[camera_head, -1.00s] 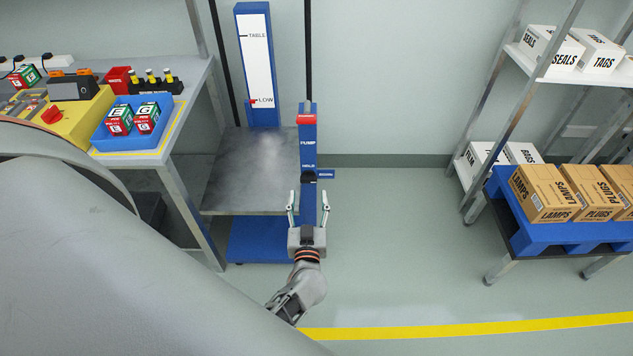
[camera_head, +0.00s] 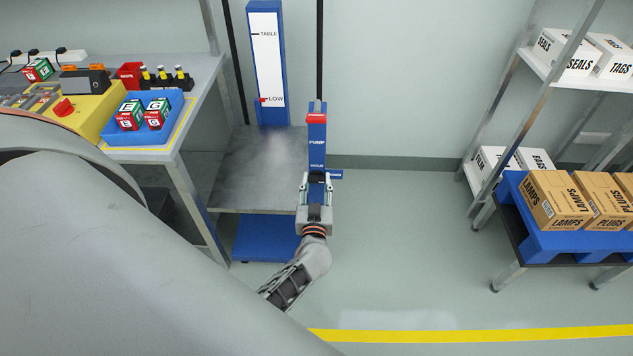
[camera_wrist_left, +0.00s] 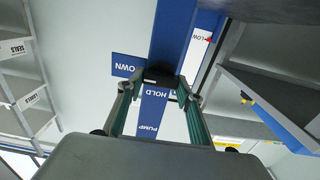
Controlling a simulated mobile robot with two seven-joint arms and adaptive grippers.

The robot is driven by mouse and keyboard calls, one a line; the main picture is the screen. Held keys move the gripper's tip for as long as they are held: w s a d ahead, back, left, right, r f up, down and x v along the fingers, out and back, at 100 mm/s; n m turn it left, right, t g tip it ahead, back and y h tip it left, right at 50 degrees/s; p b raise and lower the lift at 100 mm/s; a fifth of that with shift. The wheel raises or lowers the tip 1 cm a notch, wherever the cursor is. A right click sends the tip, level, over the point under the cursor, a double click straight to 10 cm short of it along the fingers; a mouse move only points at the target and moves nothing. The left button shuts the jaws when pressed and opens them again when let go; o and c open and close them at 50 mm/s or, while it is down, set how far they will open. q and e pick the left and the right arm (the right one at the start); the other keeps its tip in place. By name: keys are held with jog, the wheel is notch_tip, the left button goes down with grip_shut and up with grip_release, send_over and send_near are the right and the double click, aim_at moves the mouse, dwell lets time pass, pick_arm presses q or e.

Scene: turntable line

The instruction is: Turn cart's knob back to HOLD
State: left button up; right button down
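The cart is a blue lift with a grey steel platform (camera_head: 262,165) and a column marked TABLE and LOW. Its narrow blue post (camera_head: 317,146) has a red top and the word PUMP. In the left wrist view the black knob (camera_wrist_left: 159,76) sits on this post beside the word HOLD (camera_wrist_left: 157,91), and a partly covered plate (camera_wrist_left: 128,67) reads OWN. My left gripper (camera_head: 316,180) is at the post, its fingertips (camera_wrist_left: 160,80) on either side of the knob. Whether they touch it I cannot tell. The knob's pointing direction is unclear. My right gripper is out of view.
A workbench (camera_head: 205,75) on the left holds a blue tray (camera_head: 110,133) with cubes and a yellow control box (camera_head: 85,128). On the right are a shelf (camera_head: 535,62) with white boxes and a blue pallet (camera_head: 530,238) with cartons. The floor between is clear.

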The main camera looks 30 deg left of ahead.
pick_arm(q)
jog(key=shift+n, duration=0.3)
jog(key=n, duration=0.3)
jog(key=shift+n+p, duration=0.35)
jog(key=shift+n, duration=0.05)
jog(key=n, duration=0.3)
jog(key=shift+a+n, duration=0.1)
jog(key=shift+n, duration=0.2)
jog(key=n, duration=0.4)
jog(key=shift+s+f+n, duration=0.1)
jog(key=shift+f+n, duration=0.05)
jog(key=shift+n, duration=0.15)
jog(key=n+b, duration=0.1)
jog(key=n, duration=0.2)
jog(key=shift+f+n, duration=0.1)
jog(key=shift+n, duration=1.2)
jog(key=o, duration=1.1)
